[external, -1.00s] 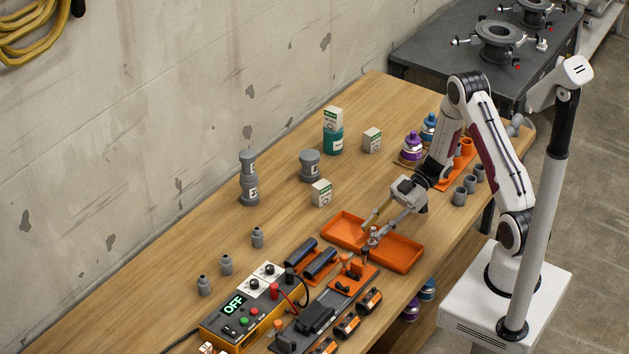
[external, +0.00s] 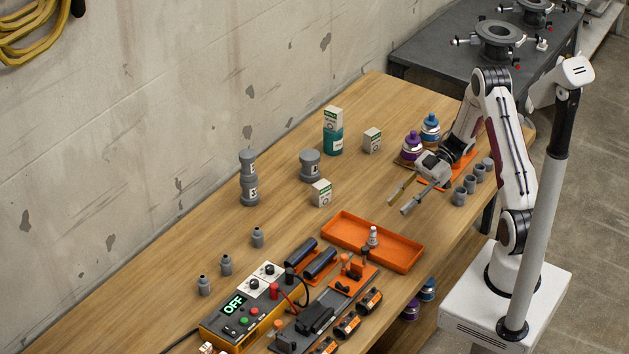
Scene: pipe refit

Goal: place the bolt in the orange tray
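The orange tray (external: 400,259) lies on the wooden bench near its front edge. The small silver bolt (external: 373,236) stands roughly upright inside the tray, near its middle and front side. Its lower end is partly hidden by the tray's near rim or the dark post in front. My gripper (external: 398,201) is open and empty. It hangs above the bench, behind and to the right of the tray, clear of the bolt.
An orange-yellow power box (external: 250,310) and a tool rack (external: 352,272) stand just left of the tray. Grey cups (external: 460,195) and purple and blue bottles (external: 412,147) stand by my arm. A white box (external: 321,193) is behind the tray. The bench between is clear.

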